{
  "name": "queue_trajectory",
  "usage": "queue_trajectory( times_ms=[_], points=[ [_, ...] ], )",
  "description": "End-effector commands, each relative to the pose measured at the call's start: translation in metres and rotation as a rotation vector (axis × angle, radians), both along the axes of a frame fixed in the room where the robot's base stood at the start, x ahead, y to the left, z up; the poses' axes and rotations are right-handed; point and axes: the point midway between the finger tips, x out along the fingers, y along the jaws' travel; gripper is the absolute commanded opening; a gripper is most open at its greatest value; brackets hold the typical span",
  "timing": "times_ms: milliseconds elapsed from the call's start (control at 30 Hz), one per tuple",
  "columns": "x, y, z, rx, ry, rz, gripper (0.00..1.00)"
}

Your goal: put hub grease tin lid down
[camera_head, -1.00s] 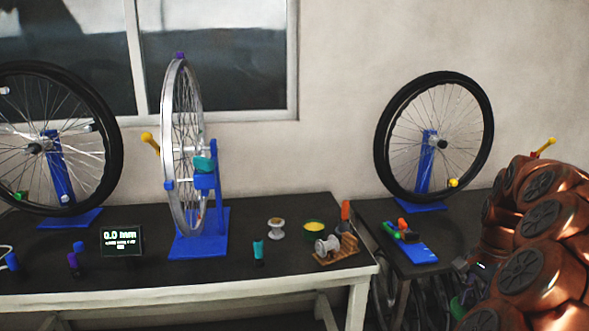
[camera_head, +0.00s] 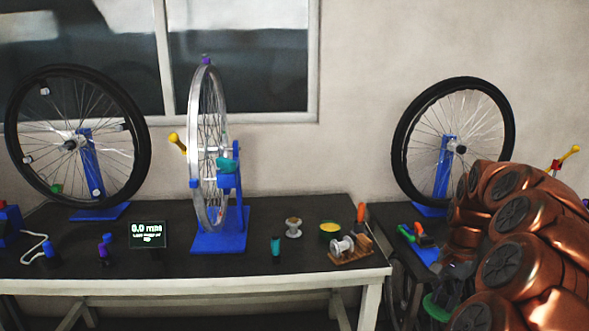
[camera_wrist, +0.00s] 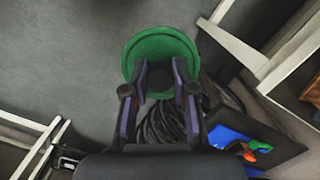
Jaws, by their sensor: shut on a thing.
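My gripper (camera_wrist: 160,72) is shut on the green round hub grease tin lid (camera_wrist: 161,42), which shows beyond the fingertips in the wrist view. In the head view the lid (camera_head: 437,309) is at the lower right, beside my copper arm and lower than the bench top. My gripper (camera_head: 455,278) is partly hidden there by the arm. The grease tin (camera_head: 330,230), open with yellow inside, stands on the main bench near its right end.
The main bench (camera_head: 200,270) holds a truing stand with a wheel (camera_head: 207,150), a small display (camera_head: 148,235) and a silver hub (camera_head: 341,246) on a wooden block. A side table has a blue tray (camera_head: 428,253). Grey floor (camera_wrist: 70,75) lies below my gripper.

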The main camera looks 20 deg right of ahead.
Motion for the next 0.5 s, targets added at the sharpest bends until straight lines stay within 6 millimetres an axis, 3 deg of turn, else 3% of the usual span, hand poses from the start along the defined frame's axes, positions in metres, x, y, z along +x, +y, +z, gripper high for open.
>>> queue_trajectory(
  times_ms=[100,500],
  points=[
    [0.032,0.025,0.001,0.001,0.002,0.123,0.00],
    [0.118,0.119,-0.007,-0.001,0.004,0.517,0.00]
  ],
)
